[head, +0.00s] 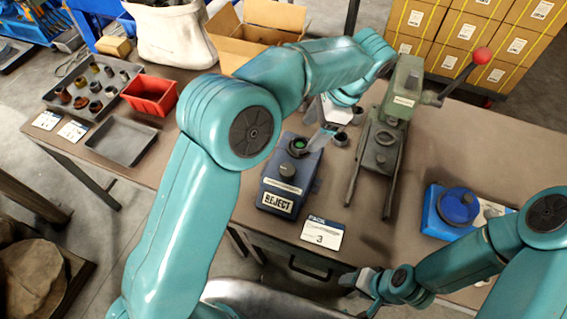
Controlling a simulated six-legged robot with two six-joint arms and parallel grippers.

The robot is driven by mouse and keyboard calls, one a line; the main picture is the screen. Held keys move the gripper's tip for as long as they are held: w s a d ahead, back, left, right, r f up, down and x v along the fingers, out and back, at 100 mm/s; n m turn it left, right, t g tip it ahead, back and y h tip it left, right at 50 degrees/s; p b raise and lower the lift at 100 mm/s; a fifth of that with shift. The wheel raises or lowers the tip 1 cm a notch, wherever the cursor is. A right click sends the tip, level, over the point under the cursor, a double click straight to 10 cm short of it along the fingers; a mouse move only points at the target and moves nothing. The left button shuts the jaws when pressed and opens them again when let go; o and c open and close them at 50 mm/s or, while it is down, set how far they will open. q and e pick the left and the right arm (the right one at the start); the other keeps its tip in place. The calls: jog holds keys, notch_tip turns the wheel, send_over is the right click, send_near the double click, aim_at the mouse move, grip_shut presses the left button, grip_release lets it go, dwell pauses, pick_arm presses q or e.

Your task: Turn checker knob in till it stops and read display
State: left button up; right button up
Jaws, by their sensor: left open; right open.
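The checker is a dark blue box (297,178) on the brown bench. A dark round knob (288,170) is on its top face, and a white plate (278,200) on its front reads "REJECT". Behind the knob is a black ring with a green centre (298,146). My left gripper (320,139) is open, just right of the ring and above the box's back right corner. I cannot tell whether it touches the box. My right gripper (357,281) is open and empty, low in front of the bench edge, away from the checker.
A green lever press (400,97) with a red ball handle stands right of the checker. A card marked 3 (322,233) lies in front. A blue round device (457,207) is at the right. Small dark cups (341,139) stand near my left gripper. A red bin (150,95) and trays are left.

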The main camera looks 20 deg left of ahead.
pick_arm(q)
jog(key=p, duration=0.1)
send_near(288, 169)
jog(key=x, duration=0.8)
jog(key=shift+s+a+f, duration=0.15)
jog(key=shift+f, duration=0.2)
